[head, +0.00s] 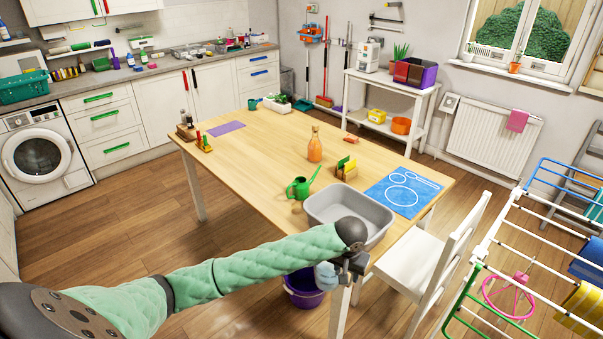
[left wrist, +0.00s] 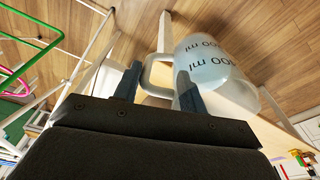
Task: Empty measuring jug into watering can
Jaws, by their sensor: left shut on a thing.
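The measuring jug (left wrist: 212,72) is pale and translucent with dark "ml" markings, which read upside down in the left wrist view. My left gripper (left wrist: 157,82) is shut on its handle. In the head view the jug (head: 324,275) is partly hidden by my left gripper (head: 343,272), in front of the table's near edge and below the grey basin. I cannot tell what the jug holds. The green watering can (head: 301,187) stands on the table, left of the basin, apart from the jug. My right gripper is not in view.
The grey basin (head: 318,212) sits at the table's near edge. An orange bottle (head: 315,148), a holder with yellow and green items (head: 347,168) and a blue mat (head: 376,190) are nearby. A white chair (head: 442,250) and drying rack (head: 488,240) stand right. A purple bucket (head: 302,290) is below.

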